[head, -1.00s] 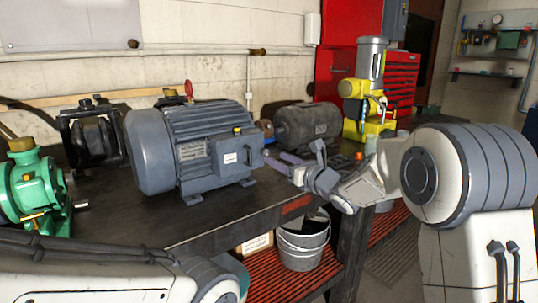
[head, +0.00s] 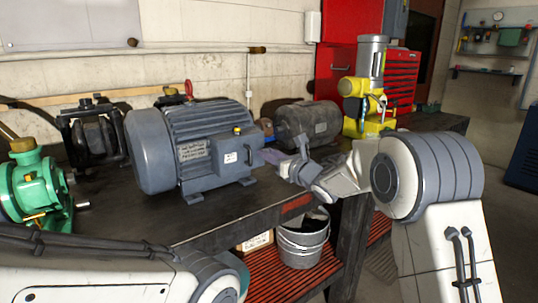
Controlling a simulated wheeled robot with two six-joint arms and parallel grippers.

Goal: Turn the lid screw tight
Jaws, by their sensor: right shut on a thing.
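A large blue-grey motor (head: 203,122) stands on the dark workbench, with a finned body. Its terminal box (head: 232,152) has a pale tag on the front, and a small yellow piece (head: 237,130) sits on top. My right gripper (head: 271,157) is at the right side of the terminal box, its fingers pointing left at it. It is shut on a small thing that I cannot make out. The lid screw cannot be told apart at this size. My left arm crosses the bottom left, and its gripper is out of view.
A dark grey motor (head: 306,122) stands behind my right gripper. A green pump (head: 35,190) is at the left, and a yellow machine (head: 365,95) at the back right. A metal bucket (head: 302,240) is below the bench (head: 150,222). The bench front is clear.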

